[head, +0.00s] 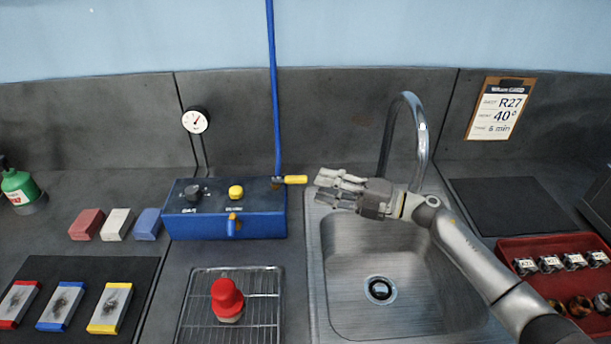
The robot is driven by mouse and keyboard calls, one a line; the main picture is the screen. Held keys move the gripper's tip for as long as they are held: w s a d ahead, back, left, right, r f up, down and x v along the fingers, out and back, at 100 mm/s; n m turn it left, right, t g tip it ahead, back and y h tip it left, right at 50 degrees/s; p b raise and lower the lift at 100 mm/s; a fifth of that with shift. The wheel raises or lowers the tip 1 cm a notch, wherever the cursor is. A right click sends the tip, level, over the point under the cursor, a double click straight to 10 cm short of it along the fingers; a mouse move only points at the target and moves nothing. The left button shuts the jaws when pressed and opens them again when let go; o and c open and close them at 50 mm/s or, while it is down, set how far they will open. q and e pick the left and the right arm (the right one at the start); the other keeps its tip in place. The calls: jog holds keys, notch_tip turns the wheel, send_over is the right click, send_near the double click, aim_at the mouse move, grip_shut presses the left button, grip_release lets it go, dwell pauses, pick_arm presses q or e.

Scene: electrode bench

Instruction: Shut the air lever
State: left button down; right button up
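The blue control box (226,211) stands on the bench left of the sink. A yellow lever (291,179) sticks out to the right at its back right corner, at the foot of a blue hose (275,90); it looks like the air lever. My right gripper (318,188) is just right of the lever's tip, over the sink's left rim, with its fingers pointing left. Its fingers look apart, with nothing between them, and a small gap shows between them and the lever. My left gripper is not in view.
The sink (345,290) and its tall tap (421,140) lie under and behind my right arm. A red-capped object (227,297) stands on the wire rack (262,322). A red tray (515,244) is at right.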

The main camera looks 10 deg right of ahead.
aim_at(306, 179)
jog(key=shift+p+x, duration=0.5)
jog(key=shift+x, duration=2.3)
jog(key=shift+w+d, duration=0.1)
jog(key=shift+d, duration=0.05)
grip_shut()
